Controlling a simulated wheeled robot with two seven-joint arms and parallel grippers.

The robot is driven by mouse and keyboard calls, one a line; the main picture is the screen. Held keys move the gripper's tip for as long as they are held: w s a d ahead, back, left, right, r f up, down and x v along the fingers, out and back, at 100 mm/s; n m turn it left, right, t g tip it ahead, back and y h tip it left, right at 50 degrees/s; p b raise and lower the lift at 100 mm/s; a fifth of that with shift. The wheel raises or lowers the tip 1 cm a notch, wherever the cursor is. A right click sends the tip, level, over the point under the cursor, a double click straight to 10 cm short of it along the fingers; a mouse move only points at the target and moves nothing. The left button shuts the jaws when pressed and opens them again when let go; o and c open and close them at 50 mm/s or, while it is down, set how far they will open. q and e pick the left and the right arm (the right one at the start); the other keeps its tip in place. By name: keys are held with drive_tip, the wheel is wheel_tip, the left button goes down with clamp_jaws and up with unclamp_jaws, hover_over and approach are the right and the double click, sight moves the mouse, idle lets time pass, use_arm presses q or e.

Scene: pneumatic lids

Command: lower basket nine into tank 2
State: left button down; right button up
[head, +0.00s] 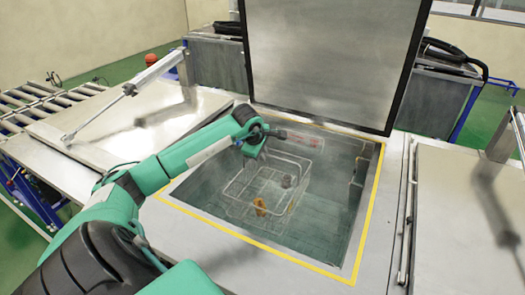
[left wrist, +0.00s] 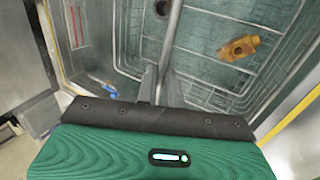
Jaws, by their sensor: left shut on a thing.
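A wire basket (head: 243,187) hangs in the opening of the tank (head: 335,235), whose lid (head: 325,60) stands raised behind it. My left gripper (head: 258,143) is shut on the basket's handle at its top. In the left wrist view the fingers (left wrist: 160,85) close around the handle bar (left wrist: 172,40). The basket holds an orange-brown fitting (head: 260,206) and a dark part (head: 287,181). The fitting also shows in the left wrist view (left wrist: 240,47). I cannot read a number on the basket or tank, nor tell how deep the basket sits. My right gripper is out of view.
Yellow tape (head: 367,215) borders the tank opening. Closed lids lie left (head: 130,120) and right (head: 470,215), each with a strut. A roller conveyor (head: 40,100) is at the far left. A blue object (left wrist: 105,88) shows beside the basket in the left wrist view.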

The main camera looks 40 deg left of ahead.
use_arm(q)
wheel_tip(320, 180, down, 10)
drive_tip(key=b, duration=0.7)
drive_tip(key=shift+f+b, duration=1.95)
drive_tip(key=shift+f, duration=0.35)
drive_tip(key=shift+f+b, duration=0.5)
drive_tip(key=shift+f, duration=0.05)
